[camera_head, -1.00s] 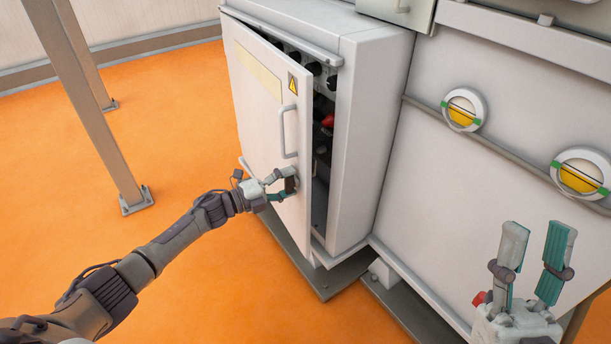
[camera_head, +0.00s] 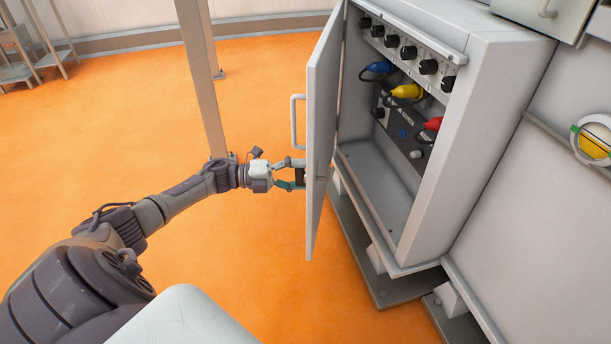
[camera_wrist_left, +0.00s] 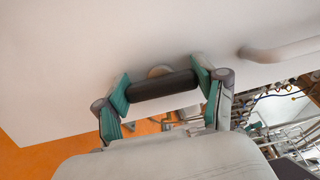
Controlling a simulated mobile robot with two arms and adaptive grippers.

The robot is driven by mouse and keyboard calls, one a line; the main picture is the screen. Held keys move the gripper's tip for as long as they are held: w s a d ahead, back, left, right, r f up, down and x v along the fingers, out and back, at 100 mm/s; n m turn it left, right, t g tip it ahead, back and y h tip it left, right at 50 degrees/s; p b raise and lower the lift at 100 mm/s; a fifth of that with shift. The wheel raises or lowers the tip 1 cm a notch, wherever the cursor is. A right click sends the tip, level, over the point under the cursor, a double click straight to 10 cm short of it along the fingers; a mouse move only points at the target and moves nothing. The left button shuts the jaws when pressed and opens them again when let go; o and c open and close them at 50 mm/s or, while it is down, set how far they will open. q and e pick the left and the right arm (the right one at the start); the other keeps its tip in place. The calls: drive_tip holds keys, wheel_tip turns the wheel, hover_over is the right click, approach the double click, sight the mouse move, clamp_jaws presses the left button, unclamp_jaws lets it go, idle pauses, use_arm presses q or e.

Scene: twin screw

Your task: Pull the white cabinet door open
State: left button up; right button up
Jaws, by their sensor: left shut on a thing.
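The white cabinet door (camera_head: 322,115) stands wide open, seen nearly edge-on in the head view, hinged at the cabinet's left side. My left gripper (camera_head: 293,178) is at the door's outer face, below its light bar handle (camera_head: 297,122). In the left wrist view, the teal fingertips of my left gripper (camera_wrist_left: 165,88) are shut on the two ends of a black cylindrical knob (camera_wrist_left: 160,87) on the white door (camera_wrist_left: 100,55). The bar handle (camera_wrist_left: 282,50) passes to the right of the fingers, apart from them. My right gripper is out of view.
The open cabinet (camera_head: 480,130) shows a row of black knobs and blue (camera_head: 380,67), yellow (camera_head: 408,91) and red (camera_head: 433,124) plugs inside. A grey post (camera_head: 200,80) stands behind my left arm. Orange floor (camera_head: 260,260) is clear left of the door.

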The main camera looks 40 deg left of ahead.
use_arm(q)
drive_tip(key=o, duration=1.7)
drive_tip(key=shift+w, duration=0.1)
drive_tip(key=shift+a, duration=0.1)
drive_tip(key=v, duration=1.2)
drive_tip(key=shift+c, duration=0.4)
